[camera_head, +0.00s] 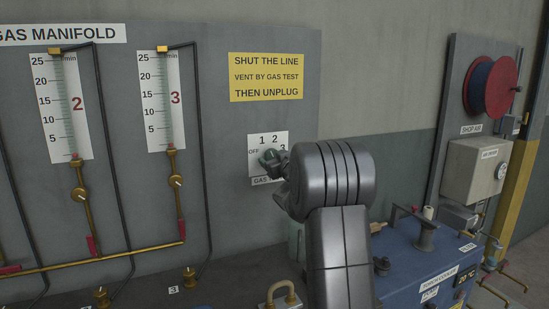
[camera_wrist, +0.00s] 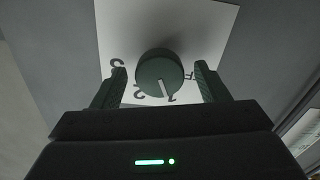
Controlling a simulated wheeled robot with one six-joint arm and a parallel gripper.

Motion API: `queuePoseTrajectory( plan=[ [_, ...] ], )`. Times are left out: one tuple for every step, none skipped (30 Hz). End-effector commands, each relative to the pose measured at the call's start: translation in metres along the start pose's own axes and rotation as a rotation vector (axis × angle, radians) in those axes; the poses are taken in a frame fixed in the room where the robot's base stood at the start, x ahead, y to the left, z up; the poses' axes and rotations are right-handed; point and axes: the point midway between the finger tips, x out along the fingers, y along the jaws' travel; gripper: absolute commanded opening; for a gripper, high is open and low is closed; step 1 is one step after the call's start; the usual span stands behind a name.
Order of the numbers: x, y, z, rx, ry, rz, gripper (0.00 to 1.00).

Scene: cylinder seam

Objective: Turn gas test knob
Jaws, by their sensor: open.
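The gas test knob (camera_head: 268,157) is a round dark green knob on a white plate (camera_head: 256,141) marked OFF, 1, 2 and 3. In the wrist view the knob (camera_wrist: 158,68) shows a pale pointer line aimed toward the 1. My gripper (camera_wrist: 159,70) is open, with one finger on each side of the knob and a visible gap on both sides. In the head view my wrist hides the right part of the plate and much of its lower label.
A yellow sign (camera_head: 266,77) above the plate reads to shut the line, vent by gas test, then unplug. Gas tubes 2 (camera_head: 71,105) and 3 (camera_head: 162,100) with brass valves stand to the left. A blue cooler unit (camera_head: 415,258) stands at lower right.

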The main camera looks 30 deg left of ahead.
Motion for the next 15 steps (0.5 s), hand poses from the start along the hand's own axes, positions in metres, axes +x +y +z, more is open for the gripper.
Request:
queuePoseTrajectory(
  plan=[
    [0.0011,-0.0001,0.0001,0.0,0.0,0.0,0.68],
    [0.0014,0.0,0.0001,0.0,0.0,0.0,0.68],
    [0.0015,0.0,0.0001,0.0,0.0,0.0,0.68],
    [0.0015,0.0,0.0001,0.0,0.0,0.0,0.68],
    [0.0014,0.0,0.0001,0.0,0.0,0.0,0.68],
    [0.0013,0.0,0.0001,0.0,0.0,0.0,0.68],
    [0.0013,0.0001,0.0001,0.0,0.0,0.0,0.68],
    [0.0013,0.0001,0.0001,0.0,0.0,0.0,0.68],
    [0.0012,0.0001,0.0,0.0,0.0,0.0,0.62],
    [0.0012,0.0001,0.0,0.0,0.0,0.0,0.56],
    [0.0012,0.0001,0.0,0.0,0.0,0.0,0.5],
    [0.0011,0.0002,0.0,0.0,0.0,0.0,0.42],
    [0.0011,0.0002,0.0,0.0,0.0,0.0,0.37],
    [0.0011,0.0002,0.0,0.0,0.0,0.0,0.31],
    [0.0011,0.0002,0.0,0.0,0.0,0.0,0.23]
  ],
)
